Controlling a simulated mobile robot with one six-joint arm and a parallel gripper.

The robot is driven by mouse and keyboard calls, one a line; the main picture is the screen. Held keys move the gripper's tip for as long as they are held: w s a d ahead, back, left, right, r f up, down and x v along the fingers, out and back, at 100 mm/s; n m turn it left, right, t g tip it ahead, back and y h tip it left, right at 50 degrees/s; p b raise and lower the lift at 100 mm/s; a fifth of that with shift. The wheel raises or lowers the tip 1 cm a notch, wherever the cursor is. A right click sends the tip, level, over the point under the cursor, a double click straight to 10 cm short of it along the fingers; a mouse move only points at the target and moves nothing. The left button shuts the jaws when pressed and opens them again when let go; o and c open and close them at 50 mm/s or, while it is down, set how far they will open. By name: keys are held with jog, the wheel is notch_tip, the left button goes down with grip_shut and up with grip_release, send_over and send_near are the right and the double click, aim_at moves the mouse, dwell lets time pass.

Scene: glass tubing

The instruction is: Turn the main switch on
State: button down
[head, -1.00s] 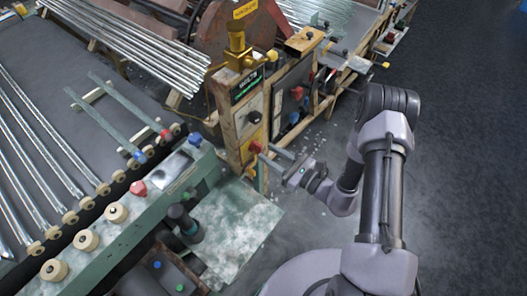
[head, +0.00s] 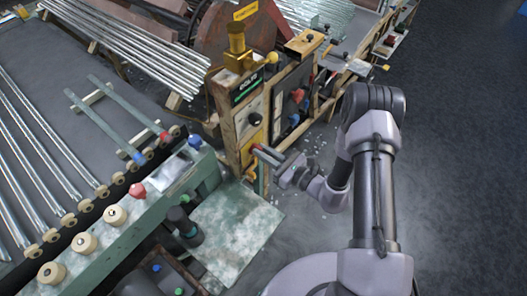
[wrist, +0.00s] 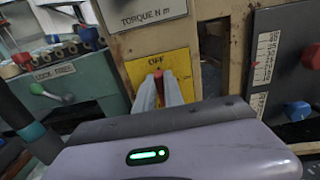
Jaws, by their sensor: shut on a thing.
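The main switch is a red knob (wrist: 158,88) on a yellow plate (wrist: 172,70) marked OFF at its top, on the front of a wooden-framed control post. In the wrist view my gripper (wrist: 160,84) is shut on the red knob, one finger at each side. The knob looks upright, towards the OFF mark; its lower part is hidden between the fingers. In the head view my gripper (head: 264,152) reaches from the right to the yellow plate (head: 252,148), and its fingers mostly cover the knob.
A black knob (head: 255,118) sits above the switch, and a yellow handle (head: 251,172) below it. A green bench (head: 118,232) with rollers and glass tubes stands left. A blue knob (wrist: 298,111) and a scale (wrist: 264,58) are right of the switch. Dark floor is open at right.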

jog(key=shift+m, duration=0.3)
jog(key=shift+w+d+f+m+p, duration=0.2)
jog(key=shift+f+m+p, duration=0.1)
jog(key=shift+m, duration=2.55)
jog(key=shift+w+d+f+m+p, duration=0.2)
jog(key=shift+f+m+p, duration=0.15)
jog(key=shift+m, duration=2.55)
jog(key=shift+w+d+f+m+p, duration=0.1)
jog(key=shift+w+f+m+p, duration=0.15)
jog(key=shift+m, duration=2.6)
jog(key=c, duration=1.4)
grip_release()
jog(key=shift+c, duration=0.2)
